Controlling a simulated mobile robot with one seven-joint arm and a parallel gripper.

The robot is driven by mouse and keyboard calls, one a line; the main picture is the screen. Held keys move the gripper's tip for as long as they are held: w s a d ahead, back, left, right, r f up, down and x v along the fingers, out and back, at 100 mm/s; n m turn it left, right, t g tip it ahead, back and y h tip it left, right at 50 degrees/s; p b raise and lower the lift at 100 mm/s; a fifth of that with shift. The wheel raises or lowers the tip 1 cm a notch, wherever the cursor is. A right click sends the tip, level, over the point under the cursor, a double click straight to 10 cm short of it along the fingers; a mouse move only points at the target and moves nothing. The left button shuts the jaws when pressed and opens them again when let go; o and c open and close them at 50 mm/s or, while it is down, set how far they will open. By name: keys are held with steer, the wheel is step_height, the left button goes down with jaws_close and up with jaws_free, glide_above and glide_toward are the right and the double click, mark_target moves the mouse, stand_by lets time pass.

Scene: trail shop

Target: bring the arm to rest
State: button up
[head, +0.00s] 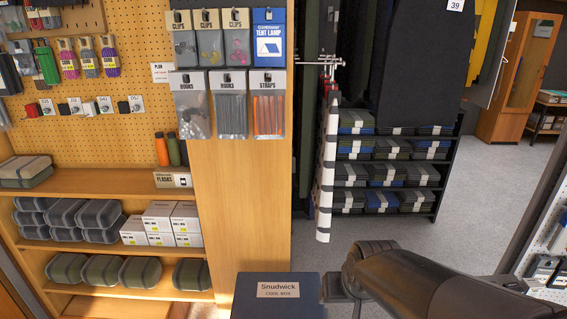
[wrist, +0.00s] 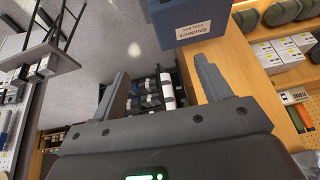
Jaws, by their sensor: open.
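My arm (head: 420,285) reaches in from the bottom right of the head view, and its dark end is just right of a dark blue cool box. In the wrist view my gripper (wrist: 161,67) has its two fingers wide apart. Nothing is held between them; grey floor and dark stacked goods show through the gap, farther off. The cool box (head: 277,296), labelled Snudwick, is at the bottom middle of the head view. It also shows in the wrist view (wrist: 188,20), beyond the fingertips at the top.
A wooden shelf unit (head: 110,182) with cases and white boxes stands left of a wooden panel hung with packets. A dark rack (head: 436,200) of folded, banded goods stands behind. Open grey floor (head: 470,195) lies right of it. A display (head: 548,240) edges the far right.

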steer(key=s+d+r, duration=0.2)
steer(key=s+r, duration=0.6)
steer(key=s, duration=0.1)
steer(key=shift+d+r+t+h, duration=0.25)
steer(key=shift+r+t+h, duration=0.05)
steer(key=shift+r, duration=0.1)
steer(key=shift+s, duration=0.1)
steer(key=shift+c, duration=0.4)
